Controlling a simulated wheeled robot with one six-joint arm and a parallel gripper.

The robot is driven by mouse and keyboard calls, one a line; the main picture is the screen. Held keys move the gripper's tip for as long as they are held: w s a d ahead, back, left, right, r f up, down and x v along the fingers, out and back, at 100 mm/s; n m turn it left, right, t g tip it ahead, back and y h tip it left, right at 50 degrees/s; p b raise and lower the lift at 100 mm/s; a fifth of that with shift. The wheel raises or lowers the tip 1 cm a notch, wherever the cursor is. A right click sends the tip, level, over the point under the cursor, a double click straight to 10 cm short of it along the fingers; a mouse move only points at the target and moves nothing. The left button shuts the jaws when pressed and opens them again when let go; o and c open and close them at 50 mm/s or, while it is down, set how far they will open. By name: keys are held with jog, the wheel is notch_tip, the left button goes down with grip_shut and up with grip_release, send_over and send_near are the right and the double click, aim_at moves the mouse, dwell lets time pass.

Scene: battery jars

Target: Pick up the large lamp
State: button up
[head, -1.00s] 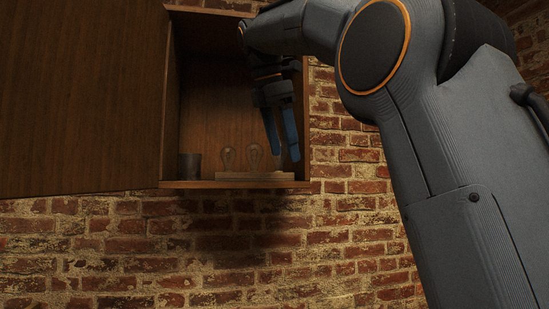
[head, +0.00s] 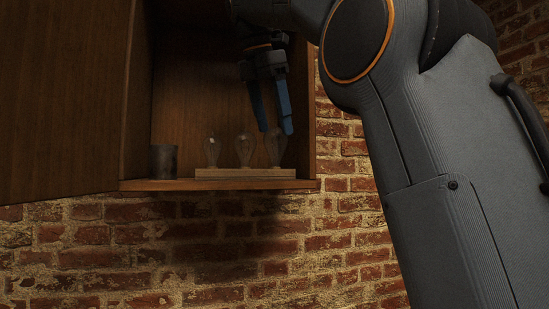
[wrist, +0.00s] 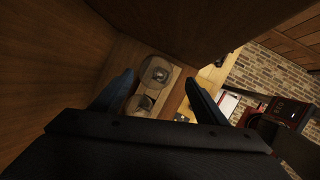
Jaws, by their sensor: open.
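Three clear glass lamps stand upright in a row on a pale wooden base (head: 244,173) inside the wall cabinet. The left lamp (head: 212,152) looks smallest, the middle lamp (head: 244,150) a little bigger, and the right lamp (head: 276,150) looks largest. My gripper (head: 276,133) is open and points down, its fingertips at the top of the right lamp, seemingly on either side of it. In the wrist view, two glass lamps (wrist: 156,72) show between the open fingers (wrist: 160,80); the third is not clear there.
A dark cup (head: 163,161) stands on the cabinet shelf (head: 150,185), left of the base. The cabinet's right wall (head: 303,110) is close to my gripper. The open wooden door (head: 60,100) fills the left. A brick wall (head: 200,245) lies below.

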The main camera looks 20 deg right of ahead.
jog(key=shift+w+f, duration=0.2)
jog(key=shift+f, duration=0.35)
send_over(275, 167)
jog(key=w, duration=0.1)
jog(key=shift+d+f+p, duration=0.1)
jog(key=shift+f+p, duration=0.3)
jog(key=shift+f, duration=1.7)
jog(key=shift+c, duration=0.4)
jog(key=c, duration=1.2)
jog(key=shift+o, duration=0.2)
jog(key=shift+r, duration=0.1)
